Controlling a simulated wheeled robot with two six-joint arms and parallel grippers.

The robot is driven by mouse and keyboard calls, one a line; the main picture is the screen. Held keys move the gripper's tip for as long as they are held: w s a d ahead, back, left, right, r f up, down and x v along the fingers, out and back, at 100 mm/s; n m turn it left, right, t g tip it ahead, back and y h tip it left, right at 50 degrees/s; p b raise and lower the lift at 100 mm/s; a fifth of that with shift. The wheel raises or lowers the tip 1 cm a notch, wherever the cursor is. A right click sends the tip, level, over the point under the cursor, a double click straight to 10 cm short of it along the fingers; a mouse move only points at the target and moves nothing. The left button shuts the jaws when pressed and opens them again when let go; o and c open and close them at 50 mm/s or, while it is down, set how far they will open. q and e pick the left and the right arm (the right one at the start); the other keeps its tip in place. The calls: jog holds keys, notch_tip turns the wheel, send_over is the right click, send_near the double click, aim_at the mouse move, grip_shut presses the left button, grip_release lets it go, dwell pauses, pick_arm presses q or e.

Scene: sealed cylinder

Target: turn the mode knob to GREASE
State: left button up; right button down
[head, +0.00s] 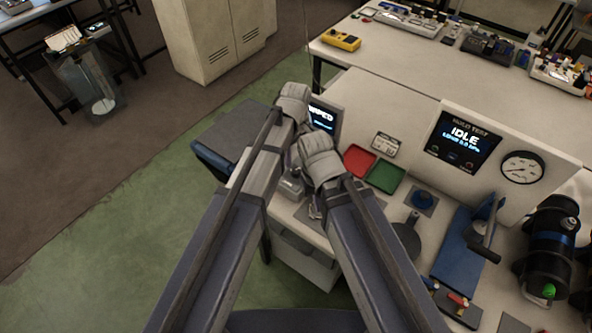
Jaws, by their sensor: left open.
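No knob marked with modes or the word GREASE can be made out. A small screen (322,118) behind my arms seems to read "WIPED", partly covered by them. The bench below it is largely hidden by my arms. My left gripper (291,186) is low over the bench's left part, between the two forearms, and is open; its fingertips are small and partly covered. My right forearm ends close beside it, and its gripper is mostly hidden behind the arm, so its jaws cannot be read.
A red tray (359,160) and a green tray (386,176) lie right of my arms. A hold-test panel (463,138) reads "IDLE", beside a round gauge (522,168). A blue lever fixture (462,250) and a black cylinder (551,245) stand at right.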

aim_at(296, 171)
pick_arm(q)
notch_tip(296, 171, down, 7)
jog(key=b, duration=0.6)
pick_arm(e)
notch_tip(296, 171, down, 7)
jog(key=shift+f, duration=0.1)
pick_arm(q)
grip_shut()
